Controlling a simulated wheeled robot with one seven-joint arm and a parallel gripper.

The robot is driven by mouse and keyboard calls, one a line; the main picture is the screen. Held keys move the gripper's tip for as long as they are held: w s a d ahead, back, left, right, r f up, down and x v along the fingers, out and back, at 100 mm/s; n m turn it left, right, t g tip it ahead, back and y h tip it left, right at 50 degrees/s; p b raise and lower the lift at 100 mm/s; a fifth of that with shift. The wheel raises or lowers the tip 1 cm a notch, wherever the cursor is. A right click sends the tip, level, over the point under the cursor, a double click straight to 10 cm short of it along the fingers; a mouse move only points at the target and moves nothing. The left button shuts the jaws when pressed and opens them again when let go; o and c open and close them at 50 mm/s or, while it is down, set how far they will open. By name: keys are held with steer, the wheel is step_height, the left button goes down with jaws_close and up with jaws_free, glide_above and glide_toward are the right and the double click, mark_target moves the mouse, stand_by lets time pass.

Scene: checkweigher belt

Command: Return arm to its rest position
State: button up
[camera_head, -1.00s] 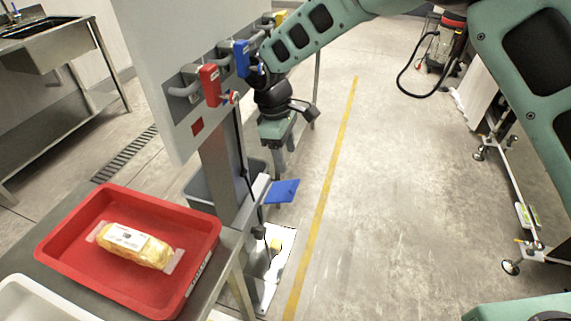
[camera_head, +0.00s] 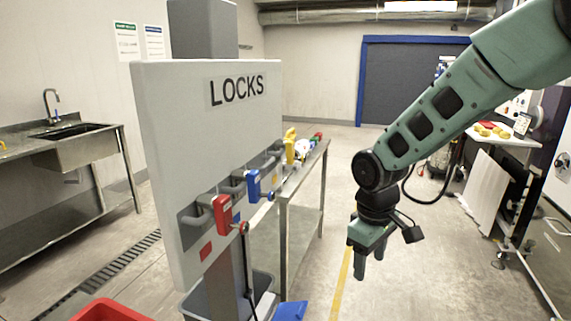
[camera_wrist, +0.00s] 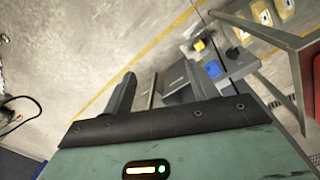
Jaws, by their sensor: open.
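My arm is green with black joints and comes in from the upper right in the head view. My gripper (camera_head: 373,268) hangs at its end, fingers pointing down, over open floor to the right of the locks board. It is open, with nothing between its fingers. In the wrist view my gripper (camera_wrist: 162,88) shows two spread fingers with floor beyond them.
The grey LOCKS board (camera_head: 208,130) carries a red lock (camera_head: 222,214), a blue lock (camera_head: 253,184) and a yellow lock (camera_head: 289,151) on hooks. A steel table (camera_head: 300,195) stands behind it. A red tray (camera_head: 108,312) shows at lower left. Floor around the gripper is clear.

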steer(key=s+d+r+m+t, duration=0.25)
steer(key=s+d+m, duration=0.65)
steer(key=s+d, duration=0.5)
steer(key=s+a+r+n+g, duration=0.1)
steer(key=s+a+n, duration=0.3)
steer(key=s+a, duration=0.2)
steer(key=s+a+r+n+g+y, duration=0.1)
steer(key=s+a+n, duration=0.3)
steer(key=a, duration=0.7)
steer(key=shift+s+r+g, duration=0.2)
steer(key=shift+s+g, duration=0.25)
steer(key=shift+s, duration=0.6)
